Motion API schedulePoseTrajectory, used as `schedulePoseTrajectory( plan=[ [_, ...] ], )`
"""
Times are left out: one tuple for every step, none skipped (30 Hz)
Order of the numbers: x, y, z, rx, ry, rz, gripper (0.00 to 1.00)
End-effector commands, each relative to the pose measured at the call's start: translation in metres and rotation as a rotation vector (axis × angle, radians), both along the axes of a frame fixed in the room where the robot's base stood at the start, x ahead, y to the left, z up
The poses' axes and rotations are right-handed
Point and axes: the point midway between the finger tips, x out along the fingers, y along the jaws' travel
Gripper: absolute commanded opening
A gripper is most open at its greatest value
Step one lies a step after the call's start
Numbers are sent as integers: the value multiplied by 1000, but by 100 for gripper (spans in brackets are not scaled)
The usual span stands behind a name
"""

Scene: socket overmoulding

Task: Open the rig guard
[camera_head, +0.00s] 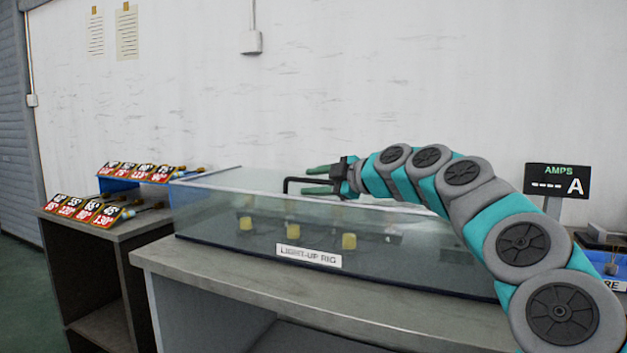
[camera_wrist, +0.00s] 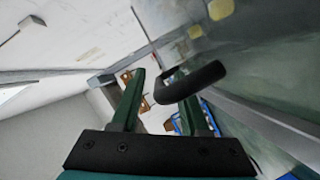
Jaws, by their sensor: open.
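The rig guard (camera_head: 215,240) is a clear, box-shaped cover over the light-up rig, and it looks closed. A black bar handle (camera_head: 287,182) stands on its top. Several yellow parts, one of them a yellow block (camera_head: 292,231), show through the guard. My gripper (camera_head: 307,181) has green fingers and is open at the handle, one finger above the bar and one below it in the head view. In the wrist view the handle (camera_wrist: 200,80) lies at the fingertips, overlapping the right finger. I cannot tell whether the fingers touch it.
The rig stands on a grey bench (camera_head: 215,275). A shelf unit (camera_head: 120,235) with red-and-black tags is at the left. An AMPS display (camera_head: 557,180) stands at the right. A white wall (camera_head: 350,80) is behind, with free space above the guard.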

Motion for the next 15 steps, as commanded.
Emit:
schedulePoseTrajectory(
  plan=[
    [1,1,0,0,0,0,45],
    [1,1,-1,0,0,0,45],
    [1,1,-1,0,0,0,45],
    [1,1,-1,0,0,0,45],
    [1,1,-1,0,0,0,45],
    [1,1,-1,0,0,0,45],
    [1,1,-1,0,0,0,45],
    [1,1,-1,0,0,0,42],
    [1,1,-1,-1,0,-1,38],
    [1,1,-1,-1,0,-1,35],
    [1,1,-1,0,1,-1,31],
    [1,1,-1,0,1,-1,27],
    [1,1,-1,0,1,-1,23],
    [1,1,-1,0,2,-1,20],
    [1,1,-1,0,1,-1,16]
  ],
)
